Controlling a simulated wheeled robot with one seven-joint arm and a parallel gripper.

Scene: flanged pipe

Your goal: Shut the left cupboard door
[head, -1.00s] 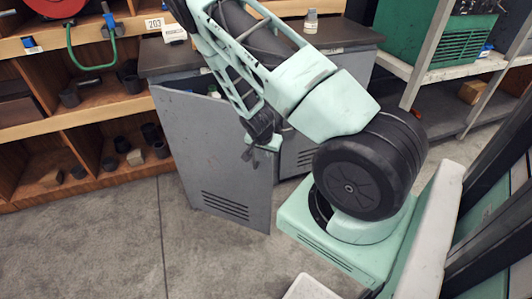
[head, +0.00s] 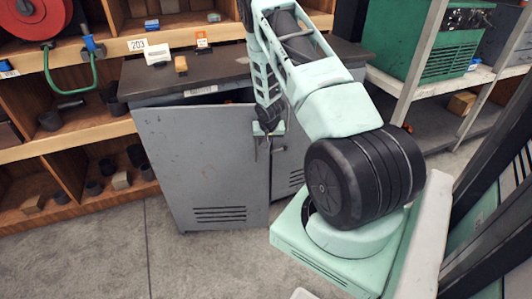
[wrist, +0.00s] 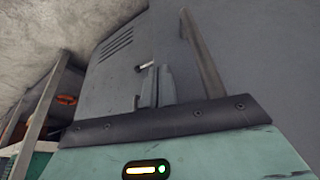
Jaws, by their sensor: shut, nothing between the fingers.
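The left cupboard door (head: 195,165) is a grey metal panel with vent slots low down, in the head view. It stands ajar, with a dark gap between its top edge and the cupboard's dark top (head: 225,68). My gripper (head: 263,150) is shut and empty, at the door's free right edge; I cannot tell whether it touches it. The right door (head: 288,165) is partly hidden behind my arm. In the wrist view my gripper (wrist: 158,85) is in front of a grey panel (wrist: 125,75) with vent slots and a small pale handle (wrist: 145,66).
Wooden shelving (head: 75,140) with dark fittings stands at left, with a red hose reel (head: 32,18) above. A rack with a green machine (head: 425,40) stands at right. The floor before the door is clear.

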